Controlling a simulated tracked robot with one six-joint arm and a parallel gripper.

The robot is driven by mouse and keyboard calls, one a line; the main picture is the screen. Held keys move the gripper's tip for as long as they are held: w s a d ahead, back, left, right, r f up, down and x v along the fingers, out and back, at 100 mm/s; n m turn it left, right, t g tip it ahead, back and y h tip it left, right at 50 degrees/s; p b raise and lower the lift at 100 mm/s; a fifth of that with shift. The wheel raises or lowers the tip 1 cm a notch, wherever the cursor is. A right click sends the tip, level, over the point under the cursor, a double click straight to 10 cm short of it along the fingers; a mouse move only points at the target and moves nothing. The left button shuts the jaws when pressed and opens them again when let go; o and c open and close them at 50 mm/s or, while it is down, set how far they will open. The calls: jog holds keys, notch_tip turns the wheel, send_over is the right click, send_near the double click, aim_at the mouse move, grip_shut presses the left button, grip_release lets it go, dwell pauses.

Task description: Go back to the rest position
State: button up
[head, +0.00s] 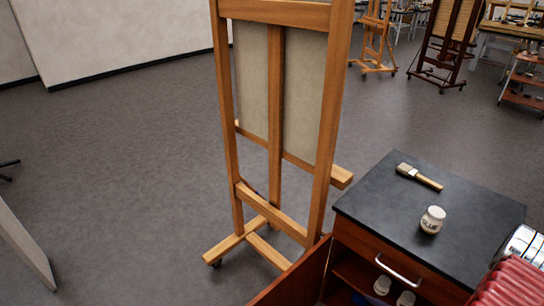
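My gripper is not in the head view, so I cannot see whether it is open or shut or where it is. A cabinet with a dark top (385,205) stands at the lower right. A brush with a wooden handle (419,177) lies on the cabinet top. The cabinet's drawer front (390,262) has a silver handle. Below it, an open shelf holds small white jars (382,285), partly cut off by the frame.
A wooden easel (275,110) with a canvas stands left of the cabinet. The reddish cabinet door (300,277) hangs open. A red ribbed object with silver parts (512,285) fills the lower right corner. More easels (374,40) stand behind. The grey floor at left is mostly clear.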

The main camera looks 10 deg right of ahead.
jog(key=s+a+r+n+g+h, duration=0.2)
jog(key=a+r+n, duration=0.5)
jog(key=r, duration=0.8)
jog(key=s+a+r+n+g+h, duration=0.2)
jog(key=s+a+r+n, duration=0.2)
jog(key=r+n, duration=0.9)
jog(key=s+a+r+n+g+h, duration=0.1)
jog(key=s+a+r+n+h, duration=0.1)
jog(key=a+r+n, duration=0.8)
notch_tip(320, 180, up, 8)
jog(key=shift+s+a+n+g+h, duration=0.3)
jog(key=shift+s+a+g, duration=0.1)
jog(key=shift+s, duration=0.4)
